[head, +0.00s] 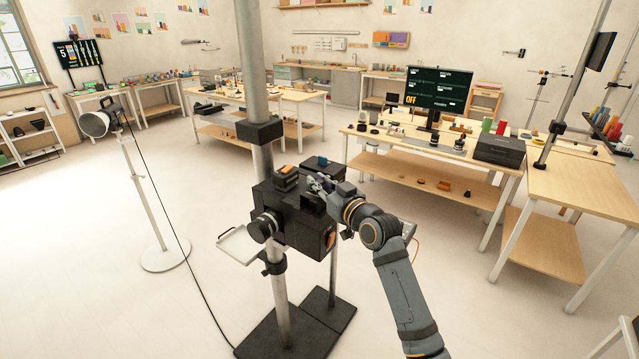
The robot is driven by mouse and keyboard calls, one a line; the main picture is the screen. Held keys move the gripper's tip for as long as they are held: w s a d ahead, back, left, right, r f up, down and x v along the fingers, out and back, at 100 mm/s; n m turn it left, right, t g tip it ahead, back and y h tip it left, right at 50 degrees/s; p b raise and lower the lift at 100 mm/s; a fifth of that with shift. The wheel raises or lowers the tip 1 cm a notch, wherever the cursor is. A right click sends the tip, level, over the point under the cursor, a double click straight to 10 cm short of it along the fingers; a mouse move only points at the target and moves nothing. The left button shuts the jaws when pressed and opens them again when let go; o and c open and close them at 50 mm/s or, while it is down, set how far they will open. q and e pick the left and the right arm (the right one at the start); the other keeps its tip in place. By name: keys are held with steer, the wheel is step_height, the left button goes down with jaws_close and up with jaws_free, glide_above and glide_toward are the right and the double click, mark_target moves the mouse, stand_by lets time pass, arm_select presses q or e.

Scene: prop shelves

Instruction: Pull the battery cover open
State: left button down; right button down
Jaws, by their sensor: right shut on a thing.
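A black boxy device (295,222) with a round lens at its front left is mounted on a grey metal pole. My right gripper (317,185) reaches in from the right and is shut at the upper right side of the device. It is shut on a small dark part there, which I take as the battery cover; the gripper largely hides it, and I cannot tell how far it stands open. A pale flat panel (240,244) sticks out at the device's left. An orange patch (331,239) shows on its right side. My left gripper is out of view.
The device's pole rises from a dark base plate (290,330). A lamp (97,122) on a white stand is at the left, with a black cable on the floor. A wooden table with a monitor (440,88) stands behind right. Open floor lies around.

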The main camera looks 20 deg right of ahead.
steer(key=shift+w+f, duration=0.1)
steer(key=w+d+b, duration=0.4)
steer(key=d, duration=0.1)
steer(key=shift+w, duration=0.2)
